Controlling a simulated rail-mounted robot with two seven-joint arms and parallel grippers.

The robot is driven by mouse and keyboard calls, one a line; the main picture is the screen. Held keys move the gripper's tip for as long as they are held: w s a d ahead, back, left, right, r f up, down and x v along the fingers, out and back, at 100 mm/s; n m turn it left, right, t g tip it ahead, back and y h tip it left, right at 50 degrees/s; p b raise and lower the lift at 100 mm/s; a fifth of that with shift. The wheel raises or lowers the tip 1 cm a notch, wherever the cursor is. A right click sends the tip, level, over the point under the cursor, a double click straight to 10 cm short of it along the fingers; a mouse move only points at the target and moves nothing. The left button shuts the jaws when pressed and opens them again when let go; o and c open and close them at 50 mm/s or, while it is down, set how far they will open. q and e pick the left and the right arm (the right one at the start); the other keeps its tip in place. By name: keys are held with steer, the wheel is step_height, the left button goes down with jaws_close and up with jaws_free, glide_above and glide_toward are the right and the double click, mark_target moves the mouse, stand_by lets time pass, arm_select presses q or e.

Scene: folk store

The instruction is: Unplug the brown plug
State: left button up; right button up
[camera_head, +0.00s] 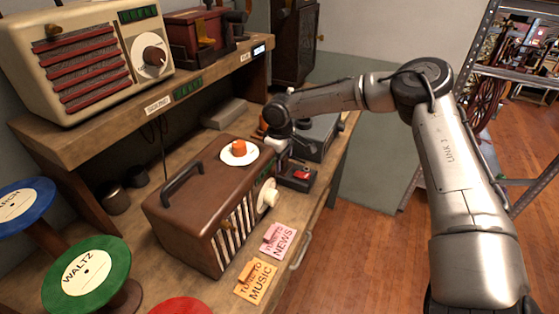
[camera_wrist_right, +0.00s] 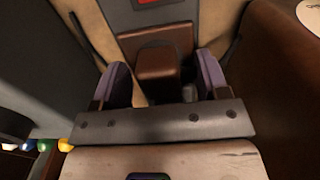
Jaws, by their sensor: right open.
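The brown plug (camera_wrist_right: 157,66) is a block in the right wrist view, in front of a wider brown piece (camera_wrist_right: 157,36). I cannot tell clearly whether it is seated there. My right gripper (camera_wrist_right: 165,70) is open, with one purple finger on each side of the plug. A gap shows on the right side and a narrower one on the left. In the head view my right gripper (camera_head: 281,146) is behind the brown radio at the bench's right end, and the plug cannot be made out there. My left gripper is not in view.
The brown radio (camera_head: 187,207) with a white knob stands close to my right gripper. A dark box with a red part (camera_head: 300,176) sits beside it. A shelf (camera_head: 160,103) overhangs the bench's back. Record stands (camera_head: 85,273) are at the left; open floor lies right.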

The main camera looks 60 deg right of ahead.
stand_by(0.6)
steer(key=c, duration=0.6)
jaws_close()
steer(key=shift+r+p, duration=0.2)
steer(key=shift+p, duration=0.15)
